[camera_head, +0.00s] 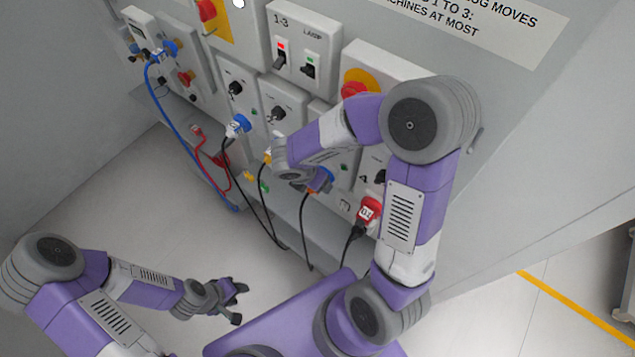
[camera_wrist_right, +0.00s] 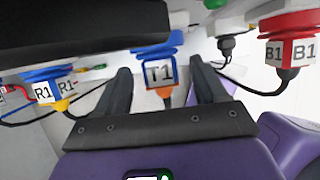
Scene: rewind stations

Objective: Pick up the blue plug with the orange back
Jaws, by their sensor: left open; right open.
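The blue plug with the orange back, labelled T1 (camera_wrist_right: 159,73), sits in its socket in the right wrist view. Its orange back (camera_wrist_right: 165,97) and dark cable point towards my gripper. My right gripper (camera_wrist_right: 160,68) is open, with one dark finger on each side of the plug; gaps show between plug and fingers. In the head view the plug (camera_head: 321,181) is partly hidden behind my right wrist. My left gripper (camera_head: 236,302) is open and empty, low above the floor, away from the panel.
A blue plug labelled R1 (camera_wrist_right: 43,91) with a yellow back is to the left, and a red plug labelled B1 (camera_wrist_right: 294,50) to the right. Another blue plug (camera_head: 237,126) and hanging cables are along the panel. Red and blue cables hang further left. Floor (camera_head: 110,205) is clear.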

